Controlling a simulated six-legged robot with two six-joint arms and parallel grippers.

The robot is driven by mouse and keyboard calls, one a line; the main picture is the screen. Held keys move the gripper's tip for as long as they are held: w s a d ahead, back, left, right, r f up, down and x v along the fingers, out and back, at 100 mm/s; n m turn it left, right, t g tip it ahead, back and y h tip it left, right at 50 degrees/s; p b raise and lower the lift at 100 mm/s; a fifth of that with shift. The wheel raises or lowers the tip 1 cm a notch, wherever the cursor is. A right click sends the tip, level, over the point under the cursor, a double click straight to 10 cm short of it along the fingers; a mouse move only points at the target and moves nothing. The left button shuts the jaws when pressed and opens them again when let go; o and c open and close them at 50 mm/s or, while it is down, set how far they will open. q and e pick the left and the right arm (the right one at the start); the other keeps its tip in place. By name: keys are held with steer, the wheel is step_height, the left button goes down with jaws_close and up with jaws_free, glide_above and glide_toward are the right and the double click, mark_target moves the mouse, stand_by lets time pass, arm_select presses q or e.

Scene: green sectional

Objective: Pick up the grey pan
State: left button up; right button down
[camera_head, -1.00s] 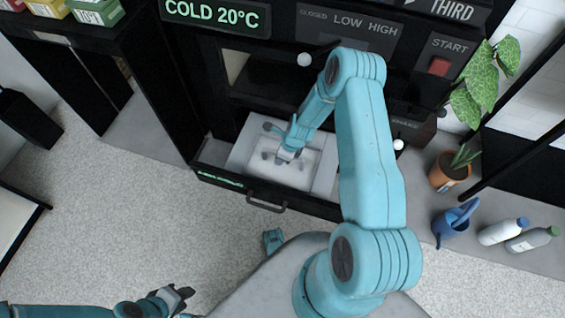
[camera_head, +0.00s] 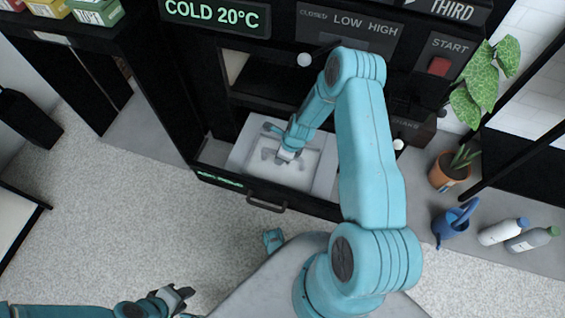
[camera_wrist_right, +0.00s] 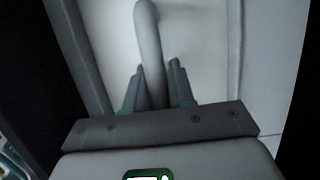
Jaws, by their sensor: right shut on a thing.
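The grey pan (camera_head: 309,175) sits in an open drawer (camera_head: 228,183) of the black machine. It is a shallow, pale, rectangular thing. My right gripper (camera_head: 284,157) reaches down over its middle and is shut on a curved grey handle. In the right wrist view this handle (camera_wrist_right: 150,45) runs between the two fingers of the right gripper (camera_wrist_right: 153,82), over the pan's pale surface (camera_wrist_right: 195,40). The arm hides part of the pan in the head view. My left gripper (camera_head: 183,301) is low at the left, over the floor, empty and apparently open.
The drawer front has a bar handle (camera_head: 267,202). A red start button (camera_head: 439,67) is on the machine's panel.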

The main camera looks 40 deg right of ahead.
stand_by(0.5)
step_height(320, 180, up, 11)
steer(key=p, duration=0.9)
steer(key=shift+f, duration=0.15)
steer(key=shift+f, duration=0.1)
steer(key=c, duration=1.7)
jaws_free()
steer(key=shift+c, duration=0.2)
jaws_close()
